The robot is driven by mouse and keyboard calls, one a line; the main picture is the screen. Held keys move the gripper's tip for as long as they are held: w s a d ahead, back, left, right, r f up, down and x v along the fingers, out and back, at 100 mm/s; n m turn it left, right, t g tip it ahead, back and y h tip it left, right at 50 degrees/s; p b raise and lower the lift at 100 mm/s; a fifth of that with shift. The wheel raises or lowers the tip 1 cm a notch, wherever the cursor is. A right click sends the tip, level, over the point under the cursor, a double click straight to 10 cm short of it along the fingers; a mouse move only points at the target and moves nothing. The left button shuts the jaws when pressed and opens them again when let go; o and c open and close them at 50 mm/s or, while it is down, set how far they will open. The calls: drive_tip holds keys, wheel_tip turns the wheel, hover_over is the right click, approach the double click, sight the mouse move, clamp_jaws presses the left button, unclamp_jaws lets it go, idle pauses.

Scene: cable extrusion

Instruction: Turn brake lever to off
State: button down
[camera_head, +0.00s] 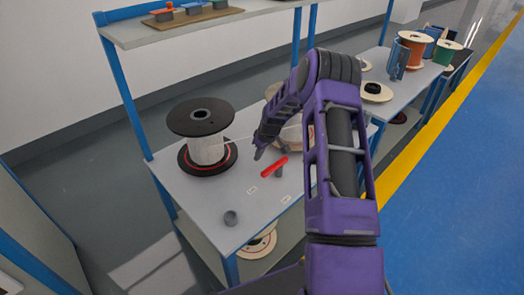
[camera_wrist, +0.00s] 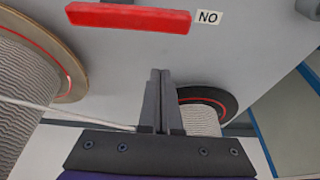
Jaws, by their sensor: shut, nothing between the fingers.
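The red brake lever (camera_head: 274,167) is a bar on a short grey post on the table top. In the wrist view the lever (camera_wrist: 130,17) lies across the upper left, its right end beside a white label (camera_wrist: 208,17) whose letters read "NO", which fits "ON" seen upside down. My gripper (camera_head: 258,155) is shut and empty, pointing down just behind the lever's left end. In the wrist view the fingertips (camera_wrist: 160,72) show below the lever with a gap in the picture. Whether they touch it cannot be told.
The table (camera_head: 205,190) holds a black-flanged spool (camera_head: 200,122) with white cable at left and another spool partly hidden behind my arm. A small grey cylinder (camera_head: 231,217) stands near the front edge. A thin white strand crosses near the gripper.

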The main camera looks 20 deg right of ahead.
drive_tip(key=x, duration=0.4)
drive_tip(key=s, duration=0.1)
drive_tip(key=s+d, duration=0.1)
drive_tip(key=shift+s+d+r, duration=0.1)
drive_tip(key=shift+s+r, duration=0.25)
drive_tip(key=shift+s+d, duration=0.2)
drive_tip(key=shift+s, duration=0.4)
